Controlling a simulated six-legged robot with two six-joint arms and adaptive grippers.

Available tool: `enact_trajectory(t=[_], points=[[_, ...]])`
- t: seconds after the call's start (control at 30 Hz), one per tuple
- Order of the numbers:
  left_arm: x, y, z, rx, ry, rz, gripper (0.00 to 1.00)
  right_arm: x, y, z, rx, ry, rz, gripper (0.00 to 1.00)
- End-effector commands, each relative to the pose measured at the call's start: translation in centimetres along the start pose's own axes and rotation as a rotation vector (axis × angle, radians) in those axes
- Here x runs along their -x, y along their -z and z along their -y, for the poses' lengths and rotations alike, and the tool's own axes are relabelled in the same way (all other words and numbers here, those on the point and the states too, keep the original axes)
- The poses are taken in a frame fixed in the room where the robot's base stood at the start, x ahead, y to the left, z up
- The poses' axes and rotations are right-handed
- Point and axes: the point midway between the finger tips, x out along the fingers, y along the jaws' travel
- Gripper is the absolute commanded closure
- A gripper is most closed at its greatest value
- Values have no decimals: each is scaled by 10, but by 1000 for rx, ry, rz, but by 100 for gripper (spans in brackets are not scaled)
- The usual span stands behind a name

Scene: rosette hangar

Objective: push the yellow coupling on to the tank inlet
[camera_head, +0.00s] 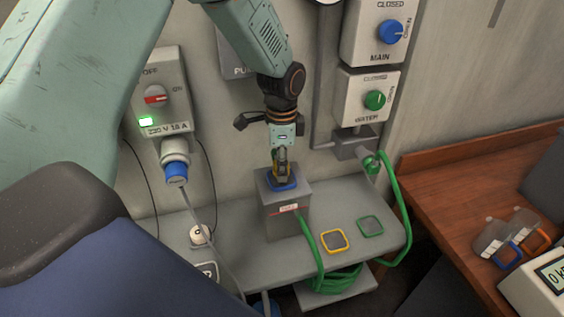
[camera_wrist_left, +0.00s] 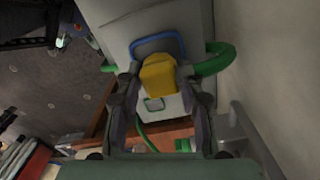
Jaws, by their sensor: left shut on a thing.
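The yellow coupling (camera_head: 277,173) is at the top of the grey tank (camera_head: 287,216), within the blue-edged inlet area (camera_head: 283,187). My left gripper (camera_head: 281,158) comes down from above and is shut on the coupling. In the left wrist view the yellow coupling (camera_wrist_left: 158,76) sits between the two fingers, near the blue ring (camera_wrist_left: 150,40). The fingers hide part of the coupling, and I cannot tell how far it is seated. My right gripper is not in view.
A green hose (camera_head: 309,244) runs from the tank to a coil below the bench (camera_head: 374,196). Yellow-edged (camera_head: 334,241) and green-edged (camera_head: 370,226) square pads lie to the right. The water valve box (camera_head: 361,98) and a switch box (camera_head: 173,121) are on the wall behind.

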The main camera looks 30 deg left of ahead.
Motion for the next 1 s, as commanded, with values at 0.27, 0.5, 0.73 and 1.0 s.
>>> enact_trajectory(t=[0.27,0.5,0.73,1.0], points=[[-1,0,0,0,0,0,90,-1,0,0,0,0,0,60],[-1,0,0,0,0,0,90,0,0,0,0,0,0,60],[0,0,0,0,-1,1,90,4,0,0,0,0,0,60],[-1,0,0,0,-1,1,90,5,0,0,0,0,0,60]])
